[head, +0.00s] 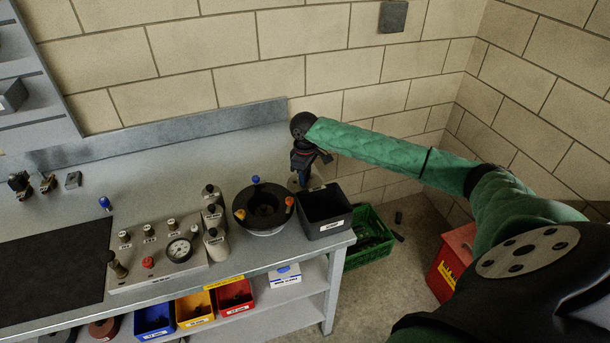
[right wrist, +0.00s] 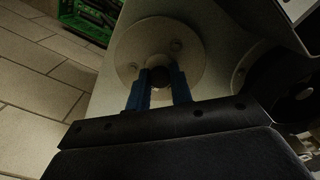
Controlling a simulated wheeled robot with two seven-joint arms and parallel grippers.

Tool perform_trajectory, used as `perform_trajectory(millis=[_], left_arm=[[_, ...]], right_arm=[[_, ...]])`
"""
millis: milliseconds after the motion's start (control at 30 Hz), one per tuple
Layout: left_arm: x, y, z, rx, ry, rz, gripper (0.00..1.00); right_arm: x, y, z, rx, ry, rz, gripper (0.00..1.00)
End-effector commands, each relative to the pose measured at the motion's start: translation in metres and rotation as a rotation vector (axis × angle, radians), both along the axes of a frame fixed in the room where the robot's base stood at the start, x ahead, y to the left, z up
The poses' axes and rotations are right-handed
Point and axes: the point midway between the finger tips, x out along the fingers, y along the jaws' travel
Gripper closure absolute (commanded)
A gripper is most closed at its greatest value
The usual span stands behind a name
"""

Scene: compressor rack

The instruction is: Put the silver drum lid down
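The silver drum lid (right wrist: 134,48) is a round pale disc with a small dark knob in its middle. In the right wrist view it lies under my right gripper (right wrist: 160,82), whose two blue fingers stand close on either side of the knob and appear shut on it. In the head view my right gripper (head: 304,172) points down at the back right end of the bench, behind the black bin, and mostly hides the lid. I cannot tell whether the lid touches the bench top. My left gripper is not in view.
A black bin (head: 325,222) and a dark round pot (head: 263,207) with coloured knobs stand just in front. A gauge panel (head: 150,268) and small grey cylinders are further left. A green crate (head: 372,240) and a red box (head: 452,262) stand on the floor to the right.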

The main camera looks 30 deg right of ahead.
Motion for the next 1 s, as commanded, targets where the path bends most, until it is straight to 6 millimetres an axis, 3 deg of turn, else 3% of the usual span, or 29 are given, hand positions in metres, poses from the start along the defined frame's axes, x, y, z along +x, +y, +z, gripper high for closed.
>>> perform_trajectory(millis=[33, 100, 567, 1000], left_arm=[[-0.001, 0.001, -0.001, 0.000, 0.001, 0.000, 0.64], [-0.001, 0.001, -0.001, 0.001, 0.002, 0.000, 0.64], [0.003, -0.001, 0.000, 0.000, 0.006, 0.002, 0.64], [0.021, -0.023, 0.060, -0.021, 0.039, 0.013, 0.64]], right_arm=[[0.000, 0.000, 0.000, 0.000, 0.000, 0.000, 0.70], [0.000, 0.000, 0.000, 0.000, 0.000, 0.000, 0.57], [0.000, 0.000, 0.008, 0.000, -0.001, 0.001, 0.56], [0.001, 0.000, 0.081, 0.001, -0.003, 0.001, 0.56]])
